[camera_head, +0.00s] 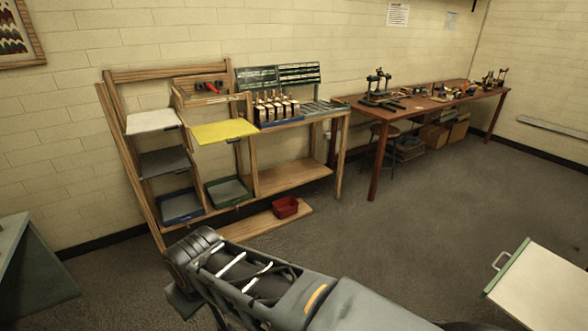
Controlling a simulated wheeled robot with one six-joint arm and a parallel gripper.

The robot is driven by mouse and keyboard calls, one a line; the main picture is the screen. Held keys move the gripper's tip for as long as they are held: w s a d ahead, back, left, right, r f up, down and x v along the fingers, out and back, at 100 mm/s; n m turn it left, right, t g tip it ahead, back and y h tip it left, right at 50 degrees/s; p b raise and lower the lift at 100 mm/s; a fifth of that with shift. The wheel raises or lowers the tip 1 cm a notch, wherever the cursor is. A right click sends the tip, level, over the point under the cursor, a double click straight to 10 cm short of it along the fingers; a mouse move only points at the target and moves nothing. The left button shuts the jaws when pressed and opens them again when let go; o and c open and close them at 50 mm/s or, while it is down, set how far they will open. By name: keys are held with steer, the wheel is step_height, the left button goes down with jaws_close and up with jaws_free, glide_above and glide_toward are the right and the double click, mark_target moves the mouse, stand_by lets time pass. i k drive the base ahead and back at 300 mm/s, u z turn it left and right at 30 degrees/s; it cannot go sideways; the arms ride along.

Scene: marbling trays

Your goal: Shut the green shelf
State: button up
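A green-rimmed tray with a grey inside (209,194) sits low in the wooden rack, right of a blue-rimmed tray (181,207). At the lower right, a pale board with a green front edge (507,268) and a metal handle (500,261) reaches in from the picture's edge; the rest of it is cut off. I cannot tell which of these is the green shelf. My arm crosses the bottom middle, between the rack and the pale board. My gripper's fingers do not show.
White (152,121), yellow (224,131) and dark grey (165,162) shelves stick out of the rack. A red bin (285,207) stands at its foot. A long brown table (432,106) with tools runs along the back. A grey-green cabinet (35,275) is at the left. Floor at right centre is clear.

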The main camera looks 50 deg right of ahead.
mark_target(538, 288)
steer(key=z, duration=3.6)
steer(key=i, duration=1.65)
steer(key=u, duration=1.6)
steer(key=k, duration=0.45)
steer(key=u, duration=0.15)
steer(key=i, duration=0.5)
